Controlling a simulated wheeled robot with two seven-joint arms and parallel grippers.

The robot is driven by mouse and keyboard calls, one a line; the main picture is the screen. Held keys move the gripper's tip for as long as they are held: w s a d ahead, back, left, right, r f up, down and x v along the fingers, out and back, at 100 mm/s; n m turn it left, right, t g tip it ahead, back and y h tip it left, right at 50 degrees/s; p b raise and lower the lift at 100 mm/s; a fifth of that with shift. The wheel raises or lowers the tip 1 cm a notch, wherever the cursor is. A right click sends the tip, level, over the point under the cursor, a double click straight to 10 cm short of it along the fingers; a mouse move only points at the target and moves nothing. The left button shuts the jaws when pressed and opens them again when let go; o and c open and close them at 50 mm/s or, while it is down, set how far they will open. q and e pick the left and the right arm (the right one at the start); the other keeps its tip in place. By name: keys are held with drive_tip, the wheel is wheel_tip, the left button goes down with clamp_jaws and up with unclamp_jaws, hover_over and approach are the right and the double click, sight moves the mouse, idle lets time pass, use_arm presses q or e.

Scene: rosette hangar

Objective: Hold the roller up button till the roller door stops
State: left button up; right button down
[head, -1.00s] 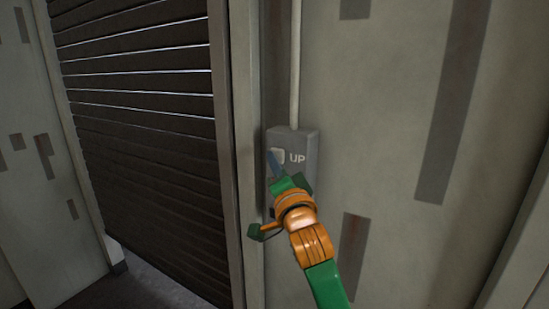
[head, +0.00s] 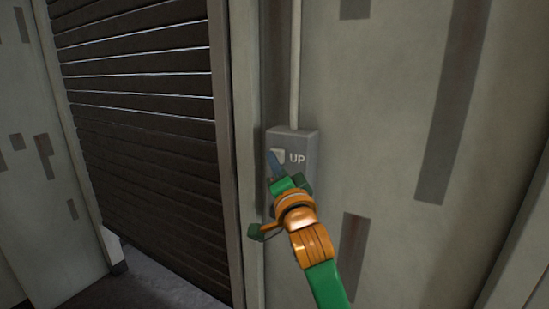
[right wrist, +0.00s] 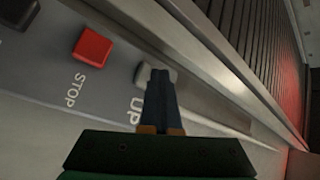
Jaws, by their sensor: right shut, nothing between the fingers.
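The roller up button (head: 279,154) is a pale square on a grey control box (head: 307,142) marked UP, fixed to the wall right of the roller door (head: 145,130). My right gripper (head: 272,158) is shut and empty, its fingertips against the button. In the right wrist view the fingertips (right wrist: 159,80) cover part of the up button (right wrist: 143,73), beside the UP label. The dark slatted door has its bottom edge raised, with a gap over the floor. My left gripper is not in view.
A red STOP button (right wrist: 92,46) and a black button (right wrist: 18,12) sit on the same box; my gripper hides them in the head view. A conduit (head: 295,65) runs up from the box. A door frame post (head: 228,150) stands close left of it.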

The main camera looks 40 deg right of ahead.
drive_tip(key=shift+a, duration=0.15)
drive_tip(key=shift+s+a, duration=0.3)
drive_tip(key=shift+a, duration=0.3)
drive_tip(key=a, duration=0.1)
drive_tip(key=s+a, duration=0.1)
drive_tip(key=a, duration=0.1)
drive_tip(key=s+a, duration=0.1)
drive_tip(key=shift+a+p, duration=0.35)
drive_tip(key=shift+d, duration=0.1)
idle(0.3)
